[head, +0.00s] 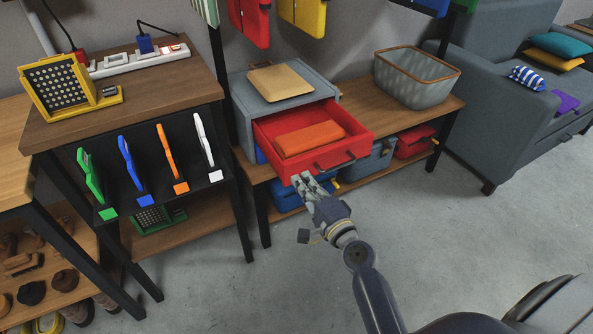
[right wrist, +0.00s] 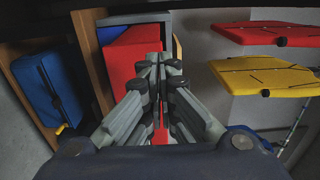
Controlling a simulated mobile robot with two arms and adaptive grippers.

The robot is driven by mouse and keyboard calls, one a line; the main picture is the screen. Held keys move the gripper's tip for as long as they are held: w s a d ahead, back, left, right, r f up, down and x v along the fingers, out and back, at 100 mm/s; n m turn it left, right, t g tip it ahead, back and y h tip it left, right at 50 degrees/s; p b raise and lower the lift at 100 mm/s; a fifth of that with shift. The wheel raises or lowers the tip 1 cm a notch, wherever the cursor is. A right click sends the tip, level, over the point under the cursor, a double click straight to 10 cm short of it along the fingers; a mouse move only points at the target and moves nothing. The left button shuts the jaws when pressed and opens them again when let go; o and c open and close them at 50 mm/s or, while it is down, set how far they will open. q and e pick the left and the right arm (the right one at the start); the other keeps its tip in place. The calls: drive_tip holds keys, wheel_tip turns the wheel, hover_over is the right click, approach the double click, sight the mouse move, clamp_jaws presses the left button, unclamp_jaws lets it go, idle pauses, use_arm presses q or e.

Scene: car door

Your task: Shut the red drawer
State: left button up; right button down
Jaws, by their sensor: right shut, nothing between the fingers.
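The red drawer (head: 362,147) is pulled out of a grey-blue cabinet (head: 314,105) on a low wooden bench. An orange block-like item (head: 310,138) lies in it. A dark handle (head: 335,163) is on its front. My right gripper (head: 303,180) is shut and empty, at the left part of the drawer front in the head view; I cannot tell whether it touches. In the right wrist view the shut fingertips (right wrist: 158,58) overlap the red drawer front (right wrist: 125,62). My left gripper is not in view.
A grey basket (head: 415,85) stands right of the cabinet on the bench (head: 449,101). Blue, grey and red bins sit underneath. A rack with several coloured items (head: 127,170) stands left. A grey sofa (head: 495,110) is at right. The floor (head: 480,230) in front is clear.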

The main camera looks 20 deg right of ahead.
sight(291, 165)
drive_tip(key=shift+w+a, duration=0.2)
drive_tip(key=shift+w, duration=1.85)
